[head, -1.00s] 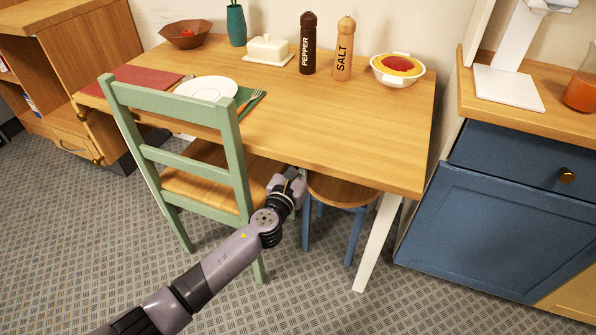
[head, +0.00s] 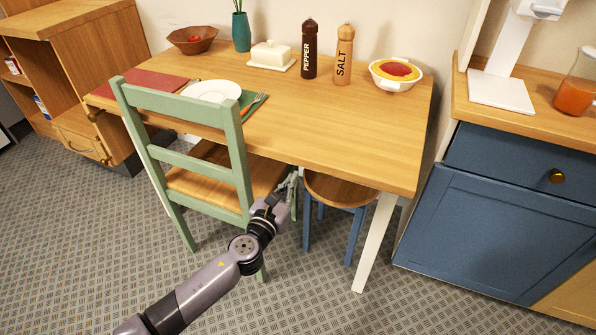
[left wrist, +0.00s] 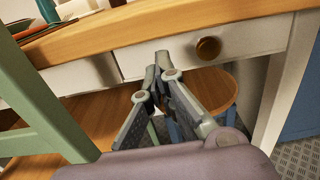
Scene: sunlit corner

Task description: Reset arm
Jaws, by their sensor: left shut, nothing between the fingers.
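My left arm reaches in from the lower left in the head view. Its gripper (head: 291,181) is shut and empty, beside the green chair (head: 186,108) and just in front of the table (head: 330,125). In the left wrist view the shut fingers (left wrist: 160,72) point toward the table's white drawer front (left wrist: 240,40) with a round brown knob (left wrist: 208,48). The chair's green back post also shows at the left there. My right gripper is in neither view.
A stool (head: 340,190) with blue legs stands under the table, close right of the gripper. A white table leg (head: 375,245) is farther right. A blue cabinet (head: 480,225) stands at the right. Open floor (head: 90,245) lies at the lower left.

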